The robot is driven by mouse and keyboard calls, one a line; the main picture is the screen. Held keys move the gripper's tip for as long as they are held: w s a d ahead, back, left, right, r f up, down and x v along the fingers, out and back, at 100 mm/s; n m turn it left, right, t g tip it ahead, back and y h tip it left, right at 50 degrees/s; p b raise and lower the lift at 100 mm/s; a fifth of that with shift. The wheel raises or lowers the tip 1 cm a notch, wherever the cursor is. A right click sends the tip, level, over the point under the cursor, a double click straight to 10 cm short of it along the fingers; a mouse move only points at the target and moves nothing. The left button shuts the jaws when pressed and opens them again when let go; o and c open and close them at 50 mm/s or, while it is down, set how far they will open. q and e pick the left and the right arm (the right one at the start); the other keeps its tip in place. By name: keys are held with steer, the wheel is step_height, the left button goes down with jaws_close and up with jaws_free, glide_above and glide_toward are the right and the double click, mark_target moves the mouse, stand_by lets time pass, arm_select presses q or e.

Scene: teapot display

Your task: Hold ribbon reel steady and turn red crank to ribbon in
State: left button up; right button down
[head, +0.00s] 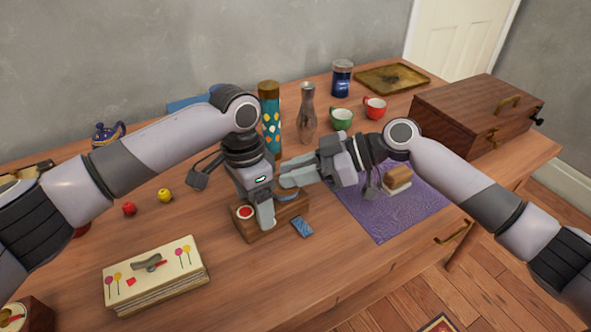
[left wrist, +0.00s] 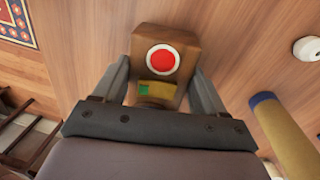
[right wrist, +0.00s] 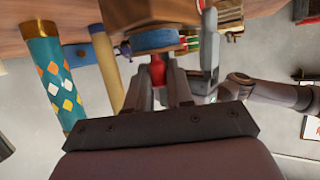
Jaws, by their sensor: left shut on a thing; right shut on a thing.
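The ribbon reel's wooden block (head: 249,231) stands on the table, with a white-ringed red disc (head: 245,212) on top. My left gripper (head: 262,212) is shut on the block from above. In the left wrist view its fingers press both sides of the block (left wrist: 172,98). The blue reel (right wrist: 155,40) shows at the block's side in the right wrist view. My right gripper (head: 285,180) reaches in from the right. In the right wrist view it is shut on the red crank (right wrist: 158,72) beside the reel. The head view hides the crank.
A small blue patterned piece (head: 302,226) lies beside the block. A purple cloth (head: 385,225) is at the right. A cream book-like box (head: 155,285) is at the front left. A patterned cylinder (head: 270,110) and a glass bottle (head: 308,120) stand behind the grippers.

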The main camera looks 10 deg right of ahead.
steer(key=m+t, duration=0.1)
steer(key=t, duration=0.1)
steer(key=m+t+h, duration=0.1)
steer(key=m+t, duration=0.1)
steer(key=shift+s+f+m, duration=0.15)
steer(key=shift+s+m, duration=0.15)
steer(key=shift+s, duration=0.1)
steer(key=shift+s+a+m+t+h, duration=0.2)
steer(key=shift+m+t+h, duration=0.35)
steer(key=shift+m+t, duration=0.3)
steer(key=shift+s+a+m+t+h, duration=0.2)
steer(key=shift+m+t+h, duration=0.35)
steer(key=shift+m+t, duration=0.25)
steer(key=shift+s+a+m+t+h, duration=0.1)
steer(key=shift+a+m+t+h, duration=0.05)
steer(key=shift+m+t+h, duration=0.7)
steer(key=shift+s+a+m+t+h, duration=0.1)
steer(key=shift+m+t+h, duration=0.5)
steer(key=shift+m+h, duration=0.65)
steer(key=shift+m, duration=0.05)
steer(key=c, duration=1.1)
jaws_free()
steer(key=shift+w, duration=0.1)
steer(key=shift+d, duration=0.1)
